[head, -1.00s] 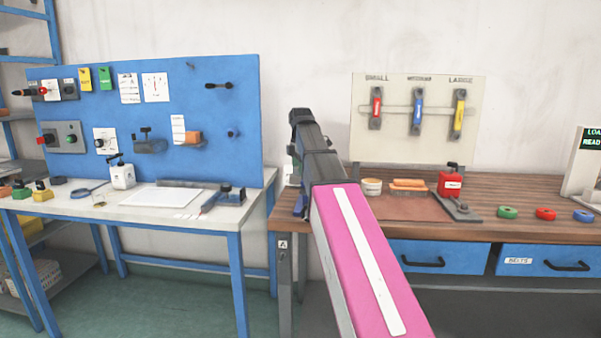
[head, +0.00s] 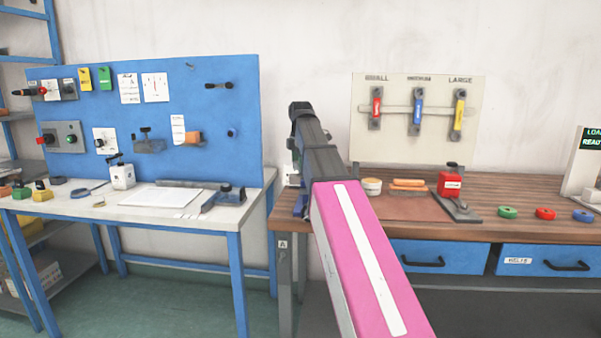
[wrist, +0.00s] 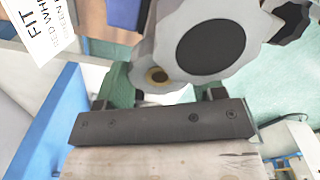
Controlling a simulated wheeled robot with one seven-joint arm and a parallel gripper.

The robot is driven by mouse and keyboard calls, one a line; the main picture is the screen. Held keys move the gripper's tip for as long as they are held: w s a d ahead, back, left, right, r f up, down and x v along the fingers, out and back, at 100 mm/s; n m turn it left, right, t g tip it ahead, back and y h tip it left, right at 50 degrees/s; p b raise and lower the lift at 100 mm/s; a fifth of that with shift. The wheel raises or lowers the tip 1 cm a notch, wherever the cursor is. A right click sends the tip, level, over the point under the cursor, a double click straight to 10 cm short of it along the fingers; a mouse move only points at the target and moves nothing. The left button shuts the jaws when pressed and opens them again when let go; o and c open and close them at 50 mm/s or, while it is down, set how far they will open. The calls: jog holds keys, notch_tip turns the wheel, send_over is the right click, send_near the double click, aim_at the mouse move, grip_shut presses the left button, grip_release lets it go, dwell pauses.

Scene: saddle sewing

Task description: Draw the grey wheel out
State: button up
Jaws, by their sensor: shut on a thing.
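The grey wheel (wrist: 165,68) is large and close at the top of the wrist view, with a scalloped rim and a dark round centre. A small brass-coloured ring shows at the wheel's lower edge.
A printed card (wrist: 40,35) is at the wrist view's upper left. In the head view, a white-topped bench with a blue pegboard (head: 225,130) stands left.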

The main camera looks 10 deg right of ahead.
jog(key=shift+r, duration=0.75)
jog(key=shift+r, duration=1.9)
